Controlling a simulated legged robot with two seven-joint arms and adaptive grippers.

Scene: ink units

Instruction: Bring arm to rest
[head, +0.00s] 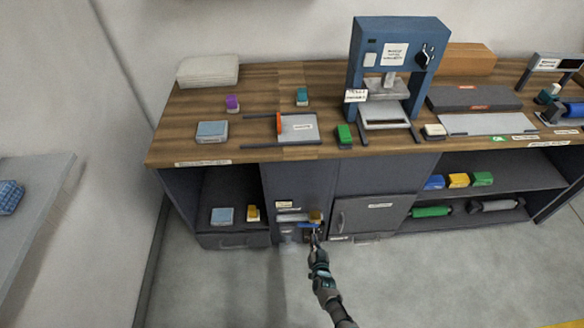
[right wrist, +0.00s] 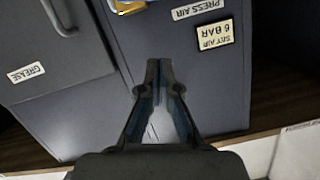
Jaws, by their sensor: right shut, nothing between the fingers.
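My right arm reaches in from the bottom of the head view. Its gripper (head: 315,236) is in front of the dark cabinet panel under the workbench, close to a small yellow and blue fitting (head: 315,218). In the right wrist view my right gripper (right wrist: 159,66) is shut with nothing between the fingers. It points at the grey cabinet front (right wrist: 185,65), near labels for press air and grease. Whether the fingertips touch the panel cannot be told. My left gripper is not in view.
The wooden workbench (head: 255,88) carries a blue press (head: 397,65), a sliding plate (head: 298,127) and small coloured blocks. Open shelves (head: 500,176) hold more blocks and rollers. A cabinet door (head: 370,214) is closed at the right. The floor (head: 430,285) in front is clear.

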